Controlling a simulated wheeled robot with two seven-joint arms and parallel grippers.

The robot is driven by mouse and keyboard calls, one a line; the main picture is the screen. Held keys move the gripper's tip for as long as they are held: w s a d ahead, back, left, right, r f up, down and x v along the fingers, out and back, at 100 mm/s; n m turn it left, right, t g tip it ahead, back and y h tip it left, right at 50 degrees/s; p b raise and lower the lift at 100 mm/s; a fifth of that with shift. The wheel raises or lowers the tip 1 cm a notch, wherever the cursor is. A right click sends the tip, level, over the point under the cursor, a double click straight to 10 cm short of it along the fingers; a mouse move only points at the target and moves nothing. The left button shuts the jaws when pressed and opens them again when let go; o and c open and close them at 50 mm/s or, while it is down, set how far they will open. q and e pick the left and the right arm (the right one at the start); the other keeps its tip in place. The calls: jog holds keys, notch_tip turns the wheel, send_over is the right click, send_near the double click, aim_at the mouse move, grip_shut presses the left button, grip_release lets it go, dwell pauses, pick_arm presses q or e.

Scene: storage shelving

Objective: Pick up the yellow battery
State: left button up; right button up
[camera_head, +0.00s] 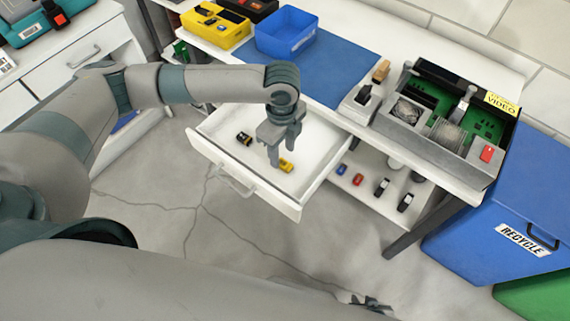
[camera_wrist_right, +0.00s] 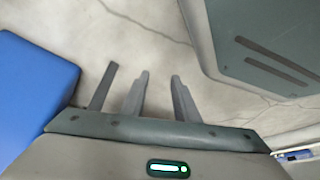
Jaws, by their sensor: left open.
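The yellow battery (camera_head: 287,164) lies in the open white drawer (camera_head: 318,160), near its front right part. My left gripper (camera_head: 281,150) reaches down into the drawer with its fingers apart. One fingertip is just left of the battery; I cannot tell whether it touches it. Nothing shows between the fingers. My right gripper (camera_head: 372,303) is low at the bottom edge of the head view, far from the drawer. In the right wrist view its fingers (camera_wrist_right: 160,76) are apart and empty above the grey floor.
A black battery (camera_head: 244,138) lies in the drawer left of my left gripper. Several small items stand on the lower shelf (camera_head: 345,199). A yellow bin (camera_head: 215,27) and a blue bin (camera_head: 286,33) stand on the tabletop. A blue recycle bin (camera_head: 480,245) is at right.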

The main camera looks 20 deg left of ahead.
aim_at(285, 164)
pick_arm(q)
jog(key=shift+f, duration=0.1)
pick_arm(e)
jog(key=shift+w+d+r, duration=0.1)
jog(key=shift+d, duration=0.15)
pick_arm(q)
jog(key=shift+d+f, duration=0.1)
jog(key=shift+f, duration=0.2)
jog(key=f, duration=0.3)
jog(key=shift+w+d, duration=0.15)
jog(key=shift+d, duration=0.05)
jog(key=shift+f, duration=0.7)
pick_arm(e)
jog(key=shift+w+a+r, duration=0.2)
jog(key=shift+w+a, duration=0.3)
jog(key=shift+a, duration=0.35)
pick_arm(q)
jog(key=shift+c, duration=0.4)
pick_arm(e)
jog(key=shift+d, duration=0.3)
